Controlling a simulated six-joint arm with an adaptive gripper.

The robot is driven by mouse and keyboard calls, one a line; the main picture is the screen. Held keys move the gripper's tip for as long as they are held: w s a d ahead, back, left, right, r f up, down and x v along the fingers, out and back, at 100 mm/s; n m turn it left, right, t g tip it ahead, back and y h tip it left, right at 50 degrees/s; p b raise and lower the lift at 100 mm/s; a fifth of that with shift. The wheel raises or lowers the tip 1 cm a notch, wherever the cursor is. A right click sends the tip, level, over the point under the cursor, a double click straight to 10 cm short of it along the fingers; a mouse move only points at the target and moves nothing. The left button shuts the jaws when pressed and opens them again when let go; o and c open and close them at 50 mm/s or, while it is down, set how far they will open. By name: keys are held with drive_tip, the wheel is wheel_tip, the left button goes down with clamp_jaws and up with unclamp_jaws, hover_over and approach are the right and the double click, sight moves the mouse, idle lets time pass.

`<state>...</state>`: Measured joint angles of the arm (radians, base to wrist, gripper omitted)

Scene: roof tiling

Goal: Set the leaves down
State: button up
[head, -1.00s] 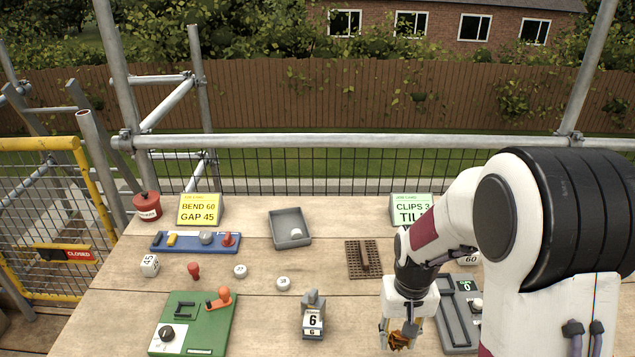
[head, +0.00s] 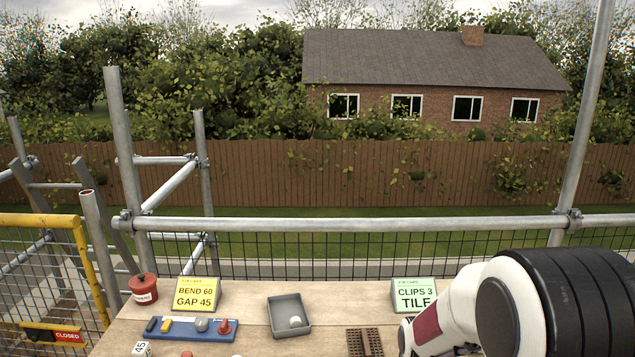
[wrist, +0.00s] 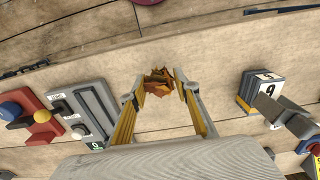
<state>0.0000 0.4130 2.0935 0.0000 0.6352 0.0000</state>
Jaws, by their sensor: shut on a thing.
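The leaves are a crumpled orange-brown clump (wrist: 158,82). They show in the wrist view between the fingertips of my gripper (wrist: 157,92), which is shut on them. Bare wooden boards lie behind the clump; I cannot tell how far below it they are. In the head view the gripper and the leaves are out of the picture, below its lower edge.
In the head view a grey tray (head: 289,316), a blue rack (head: 190,329), a red pot (head: 143,289) and two signs stand along the table's back.

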idle(0.4)
drive_tip(key=shift+a+r, duration=0.25)
drive_tip(key=shift+a, duration=0.25)
drive_tip(key=shift+s+a+r+n, duration=0.15)
drive_tip(key=shift+s+a+n, duration=0.15)
drive_tip(key=shift+s+a, duration=0.1)
drive_tip(key=shift+s+a+n, duration=0.55)
drive_tip(key=shift+s+n, duration=0.25)
drive_tip(key=shift+n, duration=0.4)
drive_tip(key=n, duration=0.1)
drive_tip(key=s+n, duration=0.1)
drive_tip(key=shift+s+a+n, duration=0.1)
drive_tip(key=shift+a+n, duration=0.2)
drive_tip(key=n, duration=0.1)
drive_tip(key=s+n, duration=0.1)
drive_tip(key=n, duration=0.1)
drive_tip(key=shift+s+a+n, duration=0.2)
drive_tip(key=shift+a+n, duration=0.05)
drive_tip(key=shift+n, duration=0.05)
drive_tip(key=shift+s+f+n, duration=0.1)
drive_tip(key=shift+s+n, duration=0.1)
drive_tip(key=shift+n, duration=1.05)
drive_tip(key=shift+s+f+n, duration=0.15)
drive_tip(key=shift+s+n, duration=0.1)
drive_tip(key=shift+n, duration=0.95)
drive_tip(key=shift+s+f+n, duration=0.1)
drive_tip(key=shift+s+n, duration=0.1)
drive_tip(key=shift+n, duration=1.05)
